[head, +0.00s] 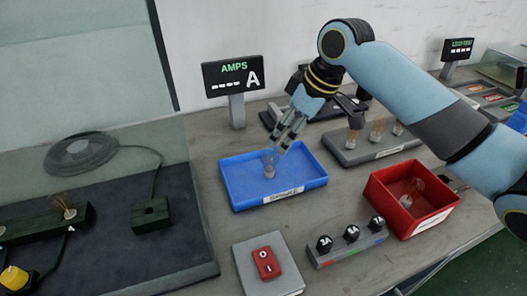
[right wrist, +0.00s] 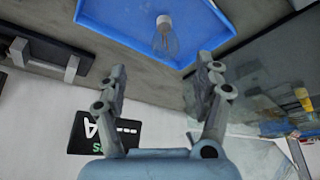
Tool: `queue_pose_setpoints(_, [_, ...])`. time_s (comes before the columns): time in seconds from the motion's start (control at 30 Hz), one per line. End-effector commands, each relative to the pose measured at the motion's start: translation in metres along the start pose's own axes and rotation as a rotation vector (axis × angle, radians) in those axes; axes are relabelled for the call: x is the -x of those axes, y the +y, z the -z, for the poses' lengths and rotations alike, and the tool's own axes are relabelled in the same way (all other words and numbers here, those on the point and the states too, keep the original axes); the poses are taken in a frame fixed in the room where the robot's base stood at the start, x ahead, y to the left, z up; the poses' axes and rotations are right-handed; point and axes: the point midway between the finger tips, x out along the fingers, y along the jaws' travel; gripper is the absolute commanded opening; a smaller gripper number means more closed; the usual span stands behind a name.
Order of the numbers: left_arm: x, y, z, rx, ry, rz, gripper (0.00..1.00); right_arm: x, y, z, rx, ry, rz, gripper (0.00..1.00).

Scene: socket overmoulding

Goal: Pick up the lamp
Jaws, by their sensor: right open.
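A clear bulb lamp (head: 269,164) with a pale base lies or stands in the blue tray (head: 237,201) in the head view; its exact pose is hard to tell there. In the right wrist view the lamp (right wrist: 164,34) shows its white base and glass bulb inside the blue tray (right wrist: 110,22), ahead of the fingers. My right gripper (head: 284,142) is above the back right part of the tray. Its fingers (right wrist: 160,88) are apart with nothing between them, and the lamp lies beyond their tips. My left gripper is not in view.
A red bin (head: 433,215) with another lamp stands right of the tray. A grey rack (head: 372,155) with several lamps is behind it. The AMPS display (head: 233,75) stands at the back. A switch box (head: 266,264) and a knob strip (head: 349,243) are in front.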

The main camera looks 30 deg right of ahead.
Motion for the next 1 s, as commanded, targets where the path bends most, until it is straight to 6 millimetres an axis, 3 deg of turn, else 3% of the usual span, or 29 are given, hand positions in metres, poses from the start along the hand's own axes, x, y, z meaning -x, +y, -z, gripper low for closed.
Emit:
queue_pose_setpoints(0.2, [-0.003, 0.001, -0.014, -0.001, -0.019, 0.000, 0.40, -0.037, -0.001, 0.000, -0.003, 0.000, 0.005, 0.68])
queue_pose_setpoints(0.37, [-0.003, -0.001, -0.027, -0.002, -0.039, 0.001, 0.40, -0.052, -0.001, 0.000, -0.001, -0.001, 0.003, 0.68])
queue_pose_setpoints(0.7, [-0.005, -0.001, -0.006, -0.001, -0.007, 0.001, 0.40, -0.098, -0.005, 0.000, -0.002, -0.001, 0.003, 0.68])
queue_pose_setpoints(1.0, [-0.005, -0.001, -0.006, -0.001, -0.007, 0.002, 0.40, -0.103, -0.004, 0.000, -0.001, -0.001, 0.001, 0.68])
